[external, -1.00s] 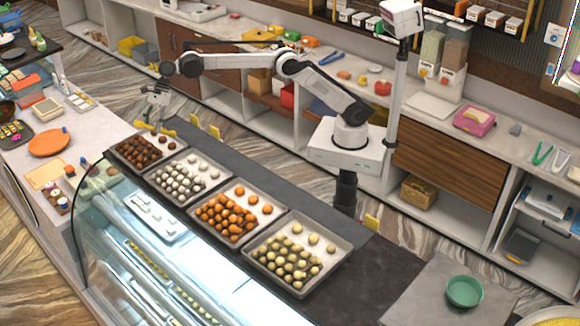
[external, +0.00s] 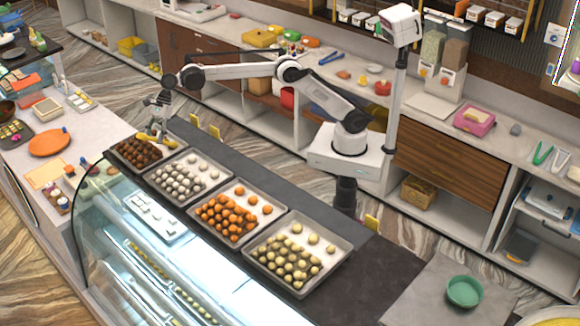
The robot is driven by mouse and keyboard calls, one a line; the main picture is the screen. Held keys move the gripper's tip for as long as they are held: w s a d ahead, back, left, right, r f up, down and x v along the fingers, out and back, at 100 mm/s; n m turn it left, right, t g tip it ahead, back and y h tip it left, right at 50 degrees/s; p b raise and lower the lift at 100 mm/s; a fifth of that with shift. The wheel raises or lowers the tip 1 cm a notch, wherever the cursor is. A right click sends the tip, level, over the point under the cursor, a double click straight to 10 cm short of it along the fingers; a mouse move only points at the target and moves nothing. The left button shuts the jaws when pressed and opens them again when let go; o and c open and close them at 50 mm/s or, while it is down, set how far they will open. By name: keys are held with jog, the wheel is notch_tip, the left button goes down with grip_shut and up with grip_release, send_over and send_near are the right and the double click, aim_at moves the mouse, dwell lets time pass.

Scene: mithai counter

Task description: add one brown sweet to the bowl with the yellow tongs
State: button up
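The tray of brown sweets (external: 136,153) is the far-left tray on the counter in the external view. The yellow tongs (external: 154,138) are over its back edge and hide part of the tray. My gripper (external: 157,121) is just above the tongs and appears shut on them, though the fingers are small and hard to make out. I cannot tell whether the tong tips touch a sweet. The green bowl (external: 464,291) stands at the lower right, far from my gripper, and looks empty.
Trays of white sweets (external: 187,178), orange sweets (external: 232,215) and pale yellow sweets (external: 290,259) line the counter between the brown sweets and the bowl. The curved glass case (external: 100,215) is in front. The dark counter right of the trays is clear.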

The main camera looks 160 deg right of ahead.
grip_shut()
notch_tip(320, 180, up, 12)
jog(key=p, duration=0.9)
